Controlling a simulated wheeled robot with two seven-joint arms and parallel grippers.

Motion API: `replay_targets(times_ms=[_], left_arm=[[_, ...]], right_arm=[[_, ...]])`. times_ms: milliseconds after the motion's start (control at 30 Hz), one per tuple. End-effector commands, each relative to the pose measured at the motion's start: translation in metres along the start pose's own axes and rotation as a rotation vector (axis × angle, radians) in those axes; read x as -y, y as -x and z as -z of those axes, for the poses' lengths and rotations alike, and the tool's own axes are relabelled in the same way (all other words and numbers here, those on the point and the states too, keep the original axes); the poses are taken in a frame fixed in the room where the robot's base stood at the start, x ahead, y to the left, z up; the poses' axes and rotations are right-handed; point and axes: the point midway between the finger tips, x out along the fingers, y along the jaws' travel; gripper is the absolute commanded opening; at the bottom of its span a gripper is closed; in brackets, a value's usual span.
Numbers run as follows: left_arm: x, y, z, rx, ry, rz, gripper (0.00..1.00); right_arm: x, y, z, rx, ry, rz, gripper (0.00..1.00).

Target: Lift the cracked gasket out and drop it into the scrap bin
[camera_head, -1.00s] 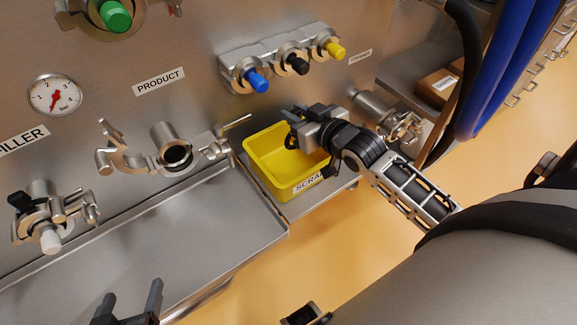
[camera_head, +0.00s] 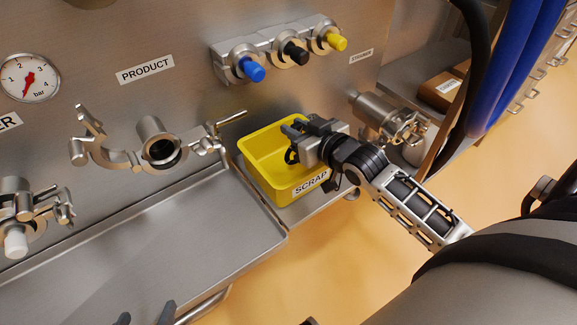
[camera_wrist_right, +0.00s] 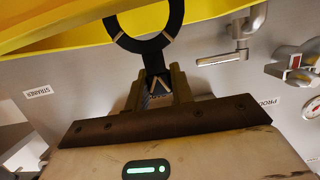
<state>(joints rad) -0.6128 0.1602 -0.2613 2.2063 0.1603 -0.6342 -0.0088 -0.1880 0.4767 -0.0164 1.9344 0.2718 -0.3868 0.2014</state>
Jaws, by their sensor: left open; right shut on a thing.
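The cracked gasket is a black ring with a tab (camera_wrist_right: 172,14), and pale marks show on the ring. My right gripper (camera_wrist_right: 157,80) is shut on its tab. In the head view, the right gripper (camera_head: 291,130) is over the yellow scrap bin (camera_head: 311,186), with the dark gasket (camera_head: 290,156) hanging at its fingers, within the bin's outline. The bin's yellow wall also shows behind the ring in the right wrist view (camera_wrist_right: 65,32). I cannot tell whether the gasket touches the bin. My left gripper (camera_head: 145,316) is open, with only its fingertips showing at the bottom edge.
The PRODUCT port (camera_head: 161,150) stands open beside its swung-out clamp (camera_head: 98,150). Blue, black and yellow knobs (camera_head: 290,58) are above the bin. A steel tray (camera_head: 190,235) lies left of the bin. A strainer fitting (camera_head: 385,115) is close to my right wrist.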

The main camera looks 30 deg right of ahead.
Motion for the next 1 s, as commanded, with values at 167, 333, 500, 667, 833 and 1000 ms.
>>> replay_targets(times_ms=[167, 333, 500, 667, 833, 1000], left_arm=[[-0.002, -0.003, -0.003, 0.008, 0.001, -0.007, 0.69], [-0.002, -0.003, -0.003, 0.007, 0.002, -0.007, 0.69], [-0.002, -0.003, -0.001, 0.003, 0.002, -0.006, 0.69], [-0.001, -0.003, 0.0, 0.0, 0.005, -0.004, 0.69], [0.0, -0.001, 0.003, -0.004, 0.005, 0.001, 0.69], [0.001, 0.006, 0.014, -0.024, 0.0, 0.01, 0.69]], right_arm=[[0.0, 0.0, -0.001, -0.001, 0.0, 0.0, 0.09], [0.0, 0.0, -0.001, -0.001, 0.0, 0.0, 0.09], [0.0, 0.0, -0.001, -0.001, 0.0, 0.0, 0.49], [0.0, 0.0, -0.001, 0.0, 0.0, 0.0, 0.49], [0.0, 0.006, -0.002, 0.002, 0.0, -0.001, 0.49], [0.0, 0.035, -0.001, 0.005, 0.0, 0.0, 0.49]])
